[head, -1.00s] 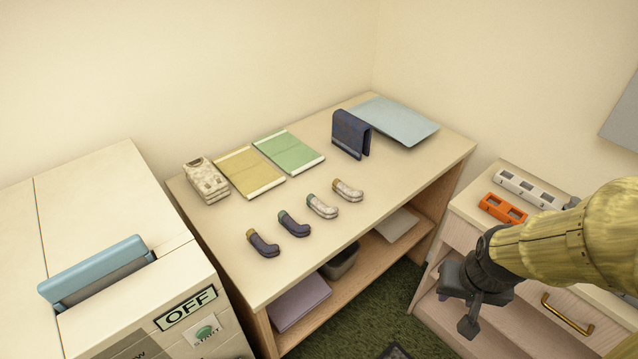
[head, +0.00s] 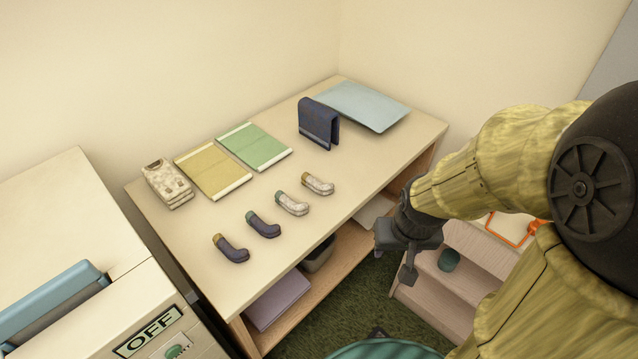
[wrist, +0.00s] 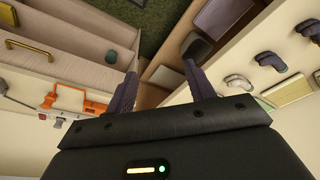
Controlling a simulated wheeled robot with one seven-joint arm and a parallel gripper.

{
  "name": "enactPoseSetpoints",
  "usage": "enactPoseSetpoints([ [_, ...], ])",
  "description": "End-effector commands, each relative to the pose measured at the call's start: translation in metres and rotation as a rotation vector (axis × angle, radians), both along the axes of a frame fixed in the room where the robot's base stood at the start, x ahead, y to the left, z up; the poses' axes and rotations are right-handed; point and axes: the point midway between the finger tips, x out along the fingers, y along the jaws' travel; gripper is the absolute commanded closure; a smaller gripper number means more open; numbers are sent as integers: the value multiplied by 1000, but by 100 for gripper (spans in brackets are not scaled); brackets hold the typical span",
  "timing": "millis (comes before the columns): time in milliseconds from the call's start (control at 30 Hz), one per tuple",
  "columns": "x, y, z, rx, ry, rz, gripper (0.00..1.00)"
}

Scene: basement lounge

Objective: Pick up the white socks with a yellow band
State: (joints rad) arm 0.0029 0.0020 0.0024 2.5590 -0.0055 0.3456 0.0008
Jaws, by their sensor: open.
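The white socks with a yellow band (head: 317,183) lie as a folded pair on the table top (head: 300,235), at the right end of a row of sock pairs. Left of them lie white socks with a green band (head: 291,204), dark socks with a teal band (head: 263,224) and dark socks with a yellow band (head: 231,248). My gripper (head: 408,268) is open and empty, off the table's front edge, right of and apart from the socks. The wrist view shows its two spread fingers (wrist: 160,88); sock pairs there sit at the right, their bands unclear.
A machine marked OFF (head: 60,230) stands left. A pinkish shelf unit (head: 440,290) stands right.

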Motion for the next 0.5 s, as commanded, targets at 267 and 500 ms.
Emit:
enactPoseSetpoints([
  [267, 63, -13, -24, -75, -116, 154, 29],
  [500, 156, -3, -60, -6, -363, 440, 29],
])
